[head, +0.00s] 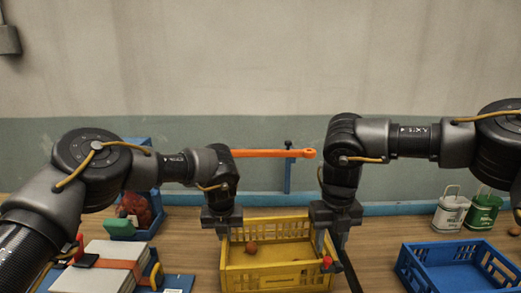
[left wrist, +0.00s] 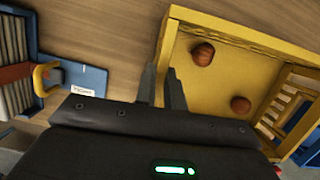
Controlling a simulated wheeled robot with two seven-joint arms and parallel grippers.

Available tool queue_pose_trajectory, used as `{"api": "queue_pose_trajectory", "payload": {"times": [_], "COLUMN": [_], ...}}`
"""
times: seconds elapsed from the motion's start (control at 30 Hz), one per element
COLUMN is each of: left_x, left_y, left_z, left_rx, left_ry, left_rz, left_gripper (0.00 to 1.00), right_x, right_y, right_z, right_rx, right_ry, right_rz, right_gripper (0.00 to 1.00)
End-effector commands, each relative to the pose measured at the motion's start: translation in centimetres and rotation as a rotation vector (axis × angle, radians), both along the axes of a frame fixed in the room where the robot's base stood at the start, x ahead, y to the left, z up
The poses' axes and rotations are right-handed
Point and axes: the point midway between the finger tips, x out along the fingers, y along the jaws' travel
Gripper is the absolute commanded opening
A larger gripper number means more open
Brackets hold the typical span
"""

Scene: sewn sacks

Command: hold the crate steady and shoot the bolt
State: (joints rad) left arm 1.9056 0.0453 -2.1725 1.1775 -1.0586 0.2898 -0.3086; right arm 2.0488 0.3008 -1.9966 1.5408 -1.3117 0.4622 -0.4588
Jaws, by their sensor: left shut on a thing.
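The yellow crate (head: 278,281) stands on the wooden table between my two grippers. My left gripper (head: 223,238) is at its left wall and shut on it. In the left wrist view, my left fingers (left wrist: 166,88) meet the edge of the crate (left wrist: 163,50). My right gripper (head: 321,240) points down at the crate's right wall, just above a small red knob (head: 327,261), which may be the bolt's handle. Its jaw opening and any contact with the knob cannot be made out. The rest of the bolt cannot be made out.
Brown balls (left wrist: 202,53) lie in the crate. Strapped pale packages (head: 108,265) lie at left. An orange bar (head: 272,153) crosses behind, near a blue post (head: 288,176).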

Motion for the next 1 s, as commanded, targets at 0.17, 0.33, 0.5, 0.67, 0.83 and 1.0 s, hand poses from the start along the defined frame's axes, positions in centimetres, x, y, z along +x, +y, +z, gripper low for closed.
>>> {"api": "queue_pose_trajectory", "payload": {"times": [0.17, 0.33, 0.5, 0.67, 0.83, 1.0], "left_x": [-0.1, -0.1, -0.1, -0.1, -0.1, 0.0], "left_y": [-0.1, -0.1, -0.1, -0.1, -0.1, -0.1], "left_z": [-0.1, -0.1, -0.1, -0.1, -0.1, 0.0], "left_rx": [-0.001, -0.001, -0.001, -0.001, -0.001, -0.001], "left_ry": [0.002, 0.003, 0.003, 0.003, 0.002, 0.001], "left_rz": [-0.003, -0.003, -0.003, -0.003, -0.003, -0.002], "left_gripper": [0.00, 0.00, 0.00, 0.00, 0.29, 0.36], "right_x": [0.0, 0.0, 0.0, 0.0, 0.0, 0.0], "right_y": [0.0, 0.0, 0.0, 0.0, 0.0, 0.0], "right_z": [2.0, 3.4, 4.0, 4.0, 4.0, 4.0], "right_rx": [0.000, 0.000, 0.000, 0.000, 0.000, 0.000], "right_ry": [-0.002, 0.000, 0.000, 0.001, 0.001, 0.001], "right_rz": [0.001, 0.000, 0.001, 0.001, 0.001, 0.000], "right_gripper": [0.40, 0.40, 0.40, 0.40, 0.40, 0.40]}}
